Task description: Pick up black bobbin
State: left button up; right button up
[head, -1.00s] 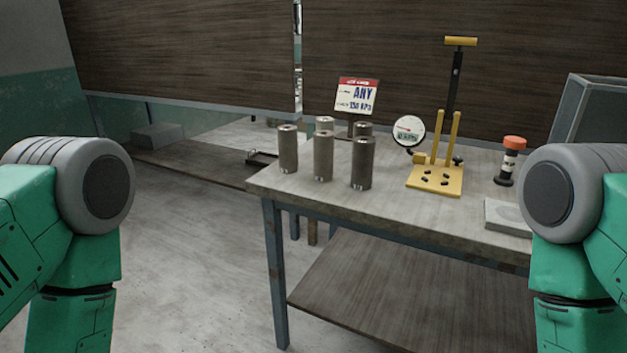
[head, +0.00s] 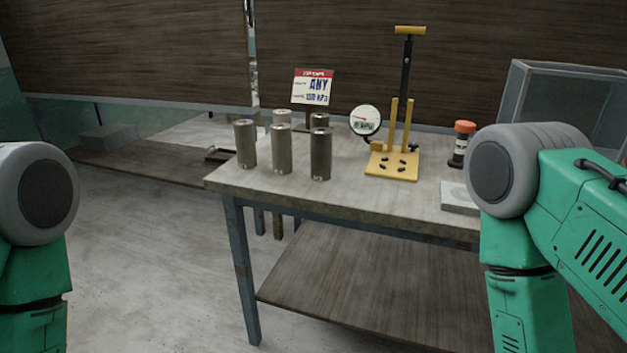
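No thing in the head view is plainly a black bobbin. A small dark holder with a white band and orange cap (head: 461,144) stands upright at the table's right, partly close behind my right arm. Several dark grey-brown cylinders stand upright on the left of the table; the front right one (head: 320,154) looks darkest. I cannot tell if any of these is the bobbin. Only upper parts of my green and grey arms show, at the left and right edges. Both grippers are out of view.
The worktable (head: 400,205) has a lower shelf (head: 370,290). A yellow hand-pump stand (head: 392,166) with a round gauge (head: 365,120) stands mid-table. A grey block (head: 459,197) and grey-framed box (head: 565,105) are at right. The floor at left is clear.

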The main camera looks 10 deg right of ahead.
aim_at(464, 127)
jog(key=z, duration=1.05)
jog(key=i+l, duration=0.3)
jog(key=l, duration=0.1)
